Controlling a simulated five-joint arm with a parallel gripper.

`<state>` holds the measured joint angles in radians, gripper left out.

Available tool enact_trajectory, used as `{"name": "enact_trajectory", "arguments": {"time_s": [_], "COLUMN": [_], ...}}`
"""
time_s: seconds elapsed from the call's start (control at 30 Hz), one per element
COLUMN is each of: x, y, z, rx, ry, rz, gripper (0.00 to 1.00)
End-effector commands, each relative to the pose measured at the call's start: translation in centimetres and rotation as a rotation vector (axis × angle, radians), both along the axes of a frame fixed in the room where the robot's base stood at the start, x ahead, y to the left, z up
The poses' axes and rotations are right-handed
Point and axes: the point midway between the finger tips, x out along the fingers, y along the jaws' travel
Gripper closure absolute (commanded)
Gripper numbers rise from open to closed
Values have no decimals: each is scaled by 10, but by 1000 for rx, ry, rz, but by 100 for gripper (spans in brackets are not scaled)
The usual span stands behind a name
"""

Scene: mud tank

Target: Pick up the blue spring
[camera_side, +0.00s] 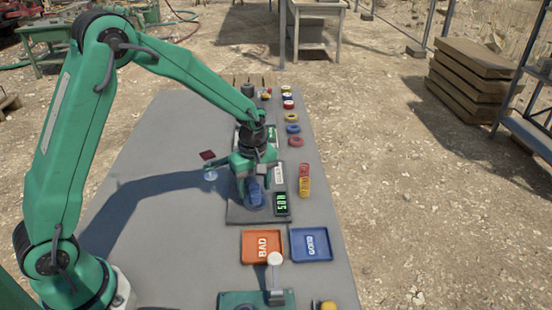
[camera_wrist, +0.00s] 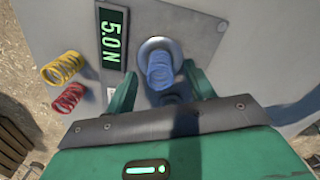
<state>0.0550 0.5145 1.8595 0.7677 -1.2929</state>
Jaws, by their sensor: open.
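The blue spring (camera_wrist: 159,72) stands on a round metal seat of the grey test plate (camera_wrist: 205,25). In the side view the blue spring (camera_side: 254,194) shows below my gripper (camera_side: 252,182). In the wrist view my gripper (camera_wrist: 158,88) is open, with one green finger on each side of the spring. The fingers look apart from the spring, with a gap on both sides. The spring's lower coils and its seat are partly hidden by my gripper in the side view.
A display (camera_wrist: 112,40) reading 5.0 N sits beside the spring. An orange BAD tray (camera_side: 246,258) and a blue tray (camera_side: 325,257) stand at the front. Several coloured rings line the table's right side.

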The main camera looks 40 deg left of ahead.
Motion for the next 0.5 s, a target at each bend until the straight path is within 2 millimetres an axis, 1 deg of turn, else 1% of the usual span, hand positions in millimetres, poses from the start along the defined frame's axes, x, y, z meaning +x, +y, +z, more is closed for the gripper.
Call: {"name": "enact_trajectory", "arguments": {"time_s": [0.03,0.1,0.2,0.5], "x": [-1,0,0,0], "y": [0,0,0,0], "z": [-7,-14,-21,-23], "rx": [0,0,0,0], "ry": [3,3,1,0], "rz": [0,0,0,0], "gripper": [46,46,46,46]}}
